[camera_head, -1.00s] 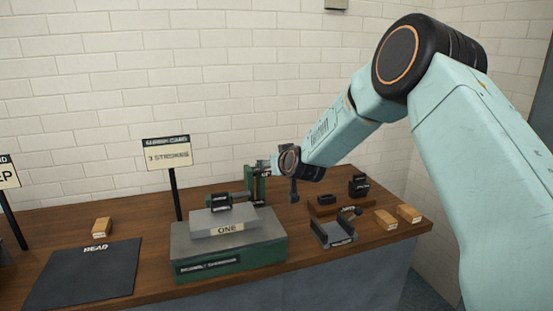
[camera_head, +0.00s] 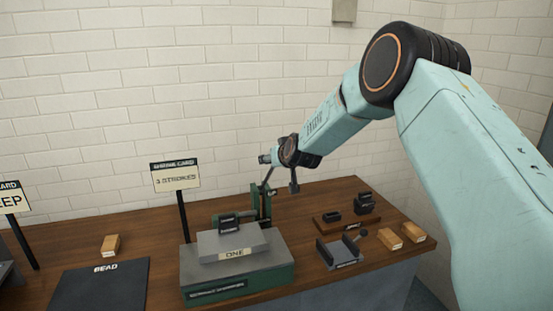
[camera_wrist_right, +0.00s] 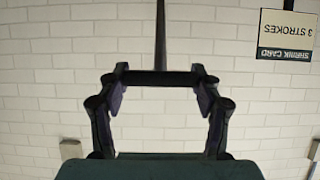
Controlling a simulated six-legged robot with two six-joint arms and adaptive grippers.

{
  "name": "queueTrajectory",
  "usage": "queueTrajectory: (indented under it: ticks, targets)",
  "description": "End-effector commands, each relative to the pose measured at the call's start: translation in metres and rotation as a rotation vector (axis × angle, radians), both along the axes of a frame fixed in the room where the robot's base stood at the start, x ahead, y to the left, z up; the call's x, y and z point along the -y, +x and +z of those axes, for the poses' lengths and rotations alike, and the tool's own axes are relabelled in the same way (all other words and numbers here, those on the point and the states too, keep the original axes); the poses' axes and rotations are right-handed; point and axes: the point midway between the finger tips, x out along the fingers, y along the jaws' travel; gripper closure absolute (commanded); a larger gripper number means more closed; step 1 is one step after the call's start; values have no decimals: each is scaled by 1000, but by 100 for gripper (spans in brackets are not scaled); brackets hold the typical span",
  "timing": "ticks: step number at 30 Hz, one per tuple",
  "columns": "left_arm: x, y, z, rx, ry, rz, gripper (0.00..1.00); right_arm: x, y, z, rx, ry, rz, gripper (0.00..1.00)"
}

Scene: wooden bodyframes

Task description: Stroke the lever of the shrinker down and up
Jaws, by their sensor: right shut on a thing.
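The green shrinker (camera_head: 264,205) stands at the back of its grey-and-green base (camera_head: 237,278) on the wooden bench. Its thin lever (camera_head: 267,182) slants up from the shrinker to my right gripper (camera_head: 265,159), above the machine. In the right wrist view my right gripper (camera_wrist_right: 160,76) is shut on the lever's dark crossbar handle (camera_wrist_right: 160,78), with the lever rod running toward the top edge. A "3 strokes" shrink card (camera_head: 176,177) stands on a post beside the base. My left gripper is not in view.
A grey block marked "ONE" (camera_head: 234,245) sits on the base. A dark "BEAD" mat (camera_head: 98,291) and a wooden block (camera_head: 111,244) lie to the left. A grey cradle (camera_head: 339,252) and wooden blocks (camera_head: 390,239) lie to the right. A tiled wall (camera_head: 220,80) closes the back.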

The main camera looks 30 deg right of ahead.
Motion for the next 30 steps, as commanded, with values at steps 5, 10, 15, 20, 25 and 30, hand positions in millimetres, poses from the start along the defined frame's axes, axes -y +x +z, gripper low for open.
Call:
queueTrajectory:
  ticks: [5,10,15,20,25,30]
  targets:
    - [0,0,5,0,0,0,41,1,1,10,11,-4,-2,91]
    - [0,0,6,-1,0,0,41,0,0,12,13,-5,-1,92]
    - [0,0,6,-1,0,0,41,1,0,13,16,-6,-1,92]
    - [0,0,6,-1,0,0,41,1,0,14,17,-6,-3,92]
    - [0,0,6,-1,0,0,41,1,0,13,15,-5,-2,25]
    - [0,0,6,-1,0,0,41,0,0,10,9,-3,-1,11]
